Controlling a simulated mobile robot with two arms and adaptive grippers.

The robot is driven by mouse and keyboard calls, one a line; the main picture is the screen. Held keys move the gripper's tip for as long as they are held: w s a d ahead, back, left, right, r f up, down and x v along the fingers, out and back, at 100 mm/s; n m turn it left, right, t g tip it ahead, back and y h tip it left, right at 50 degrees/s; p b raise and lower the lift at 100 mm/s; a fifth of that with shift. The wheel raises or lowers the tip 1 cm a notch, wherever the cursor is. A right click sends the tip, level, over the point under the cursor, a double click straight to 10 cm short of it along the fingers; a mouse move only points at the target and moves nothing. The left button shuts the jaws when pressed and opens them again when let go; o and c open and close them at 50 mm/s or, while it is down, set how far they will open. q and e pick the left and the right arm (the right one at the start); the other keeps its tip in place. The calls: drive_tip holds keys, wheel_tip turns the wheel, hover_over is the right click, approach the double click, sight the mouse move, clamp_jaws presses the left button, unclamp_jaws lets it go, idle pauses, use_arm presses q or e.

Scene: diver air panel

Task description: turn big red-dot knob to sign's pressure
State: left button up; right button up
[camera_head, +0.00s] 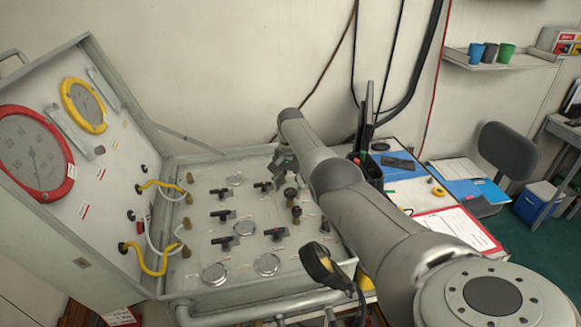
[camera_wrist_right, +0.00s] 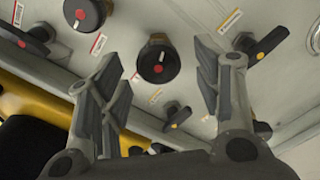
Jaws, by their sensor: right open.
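A second red-dot knob (camera_wrist_right: 85,12) is at the upper left, cut by the edge. In the head view, my right gripper (camera_head: 284,160) is over the back right of the panel, partly hidden by my arm. Dark knobs (camera_head: 291,193) stand just in front of it. A red-rimmed gauge (camera_head: 35,155) is on the lid; its reading is too small to tell. My left gripper is out of view.
The open case's panel (camera_head: 205,255) holds several black lever valves (camera_head: 222,214) close around the knobs. Yellow hoses (camera_head: 160,187) join lid and panel at left. A red-bordered sheet (camera_head: 455,225) lies on the right table, its text unreadable. A yellow-rimmed gauge (camera_head: 85,105) is on the lid.

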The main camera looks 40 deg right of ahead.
sight(291, 190)
wheel_tip(291, 190, up, 11)
idle(0.3)
drive_tip(key=shift+o, duration=0.5)
drive_tip(key=shift+f, duration=0.1)
